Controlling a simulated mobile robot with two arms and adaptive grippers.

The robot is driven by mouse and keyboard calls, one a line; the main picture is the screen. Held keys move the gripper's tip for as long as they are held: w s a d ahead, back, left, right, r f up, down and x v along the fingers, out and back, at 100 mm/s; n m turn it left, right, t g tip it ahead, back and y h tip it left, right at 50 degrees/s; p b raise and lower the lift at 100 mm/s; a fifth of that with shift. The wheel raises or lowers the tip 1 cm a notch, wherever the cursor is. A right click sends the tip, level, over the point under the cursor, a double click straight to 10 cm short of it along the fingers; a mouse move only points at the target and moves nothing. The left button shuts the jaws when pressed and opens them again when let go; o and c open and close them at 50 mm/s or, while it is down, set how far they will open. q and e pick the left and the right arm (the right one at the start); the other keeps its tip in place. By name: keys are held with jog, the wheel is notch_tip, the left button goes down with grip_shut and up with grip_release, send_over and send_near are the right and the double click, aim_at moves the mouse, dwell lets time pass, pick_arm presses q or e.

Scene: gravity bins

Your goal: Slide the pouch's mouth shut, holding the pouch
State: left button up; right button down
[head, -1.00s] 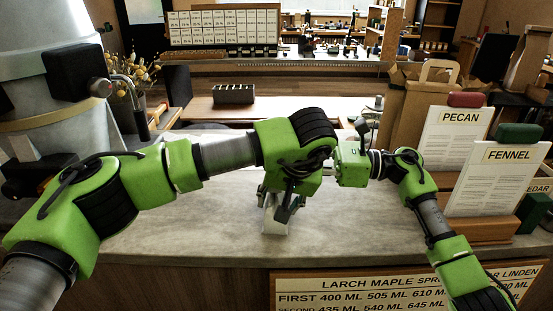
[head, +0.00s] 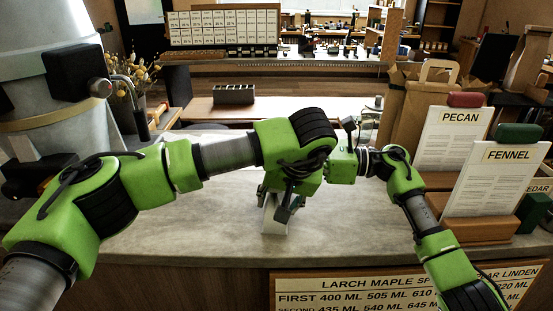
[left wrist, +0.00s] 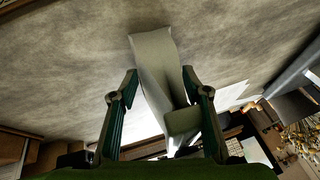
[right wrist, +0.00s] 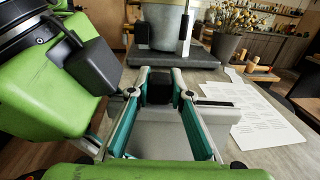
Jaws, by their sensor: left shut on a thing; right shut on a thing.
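The pouch (head: 273,218) is pale grey and stands upright on the counter in the head view, mostly hidden behind my left gripper (head: 285,203). In the left wrist view the pouch (left wrist: 153,55) runs between the fingers of my left gripper (left wrist: 159,78), which is shut on it. In the right wrist view my right gripper (right wrist: 161,76) is shut on a small dark block, the slider (right wrist: 160,90), at the top of the pouch (right wrist: 160,135). A dark strip (right wrist: 215,103) runs along the pouch's top edge, to the right of the slider. The mouth itself is not clear.
Signs reading PECAN (head: 455,135) and FENNEL (head: 497,180) stand at the right, with a paper bag (head: 408,105) behind. White papers (right wrist: 260,120) lie on the counter (head: 180,225) beside the pouch. A large grey vessel (head: 50,60) is at the left.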

jog(key=shift+w+d, duration=0.2)
jog(key=shift+w, duration=1.4)
jog(key=shift+w+d, duration=0.15)
jog(key=shift+w, duration=1.4)
jog(key=c, duration=2.1)
grip_release()
jog(key=d, duration=0.5)
jog(key=s+d, duration=0.1)
jog(key=d, duration=0.1)
jog(key=shift+d, duration=0.2)
